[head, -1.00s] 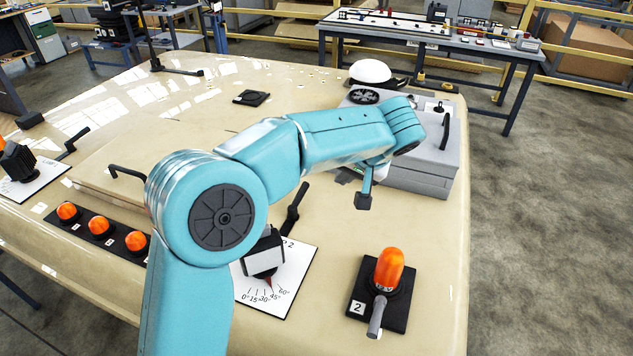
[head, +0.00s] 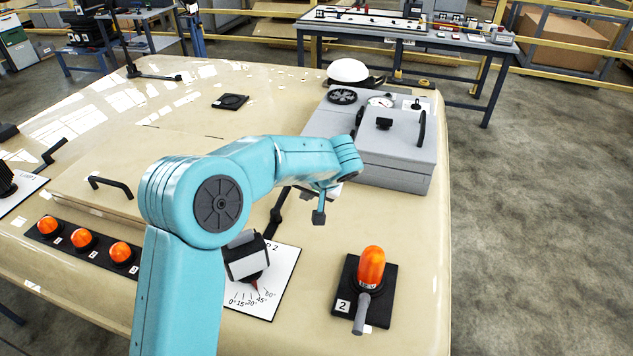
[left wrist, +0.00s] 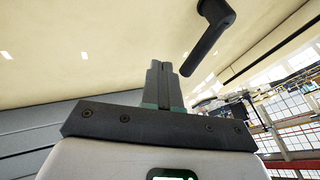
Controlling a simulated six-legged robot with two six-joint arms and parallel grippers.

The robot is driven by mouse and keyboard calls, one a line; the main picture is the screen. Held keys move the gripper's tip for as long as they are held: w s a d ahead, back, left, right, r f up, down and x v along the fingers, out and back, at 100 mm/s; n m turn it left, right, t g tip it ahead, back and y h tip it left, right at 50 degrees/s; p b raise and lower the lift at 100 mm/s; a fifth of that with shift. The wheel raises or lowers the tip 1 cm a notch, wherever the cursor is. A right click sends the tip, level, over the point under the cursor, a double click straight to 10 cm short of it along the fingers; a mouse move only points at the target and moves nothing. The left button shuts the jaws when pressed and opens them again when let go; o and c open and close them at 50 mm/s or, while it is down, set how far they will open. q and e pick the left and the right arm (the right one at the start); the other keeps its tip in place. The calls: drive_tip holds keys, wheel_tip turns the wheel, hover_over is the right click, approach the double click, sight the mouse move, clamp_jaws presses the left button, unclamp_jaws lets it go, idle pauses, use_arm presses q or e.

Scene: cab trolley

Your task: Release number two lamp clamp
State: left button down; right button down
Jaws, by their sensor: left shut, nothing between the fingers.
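The number two lamp (head: 371,267) is an orange dome on a black base (head: 385,309) with a "2" label, at the front right of the cream panel. A grey clamp lever (head: 361,313) sticks out from its front, pointing toward me. My left gripper (head: 319,213) is shut and empty, above the panel, behind and to the left of the lamp. The left wrist view shows its closed fingers (left wrist: 164,84) with a black lever handle (left wrist: 208,40) above and to the right of them. My right gripper is not in view.
A dial plate (head: 263,290) with angle marks and a black lever (head: 279,211) lies left of the lamp. A grey box (head: 398,145) stands behind. A row of small orange lamps (head: 82,238) is at the left. The panel around the lamp is clear.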

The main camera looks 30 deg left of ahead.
sight(281, 202)
use_arm(q)
drive_tip(key=a, duration=0.1)
drive_tip(key=s+a, duration=0.1)
drive_tip(key=a, duration=0.1)
drive_tip(key=shift+p, duration=0.3)
drive_tip(key=shift+w+f, duration=0.15)
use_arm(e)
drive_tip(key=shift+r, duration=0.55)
use_arm(q)
drive_tip(key=shift+a, duration=0.1)
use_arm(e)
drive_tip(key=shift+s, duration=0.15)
use_arm(q)
drive_tip(key=shift+n, duration=0.3)
drive_tip(key=shift+b, duration=0.3)
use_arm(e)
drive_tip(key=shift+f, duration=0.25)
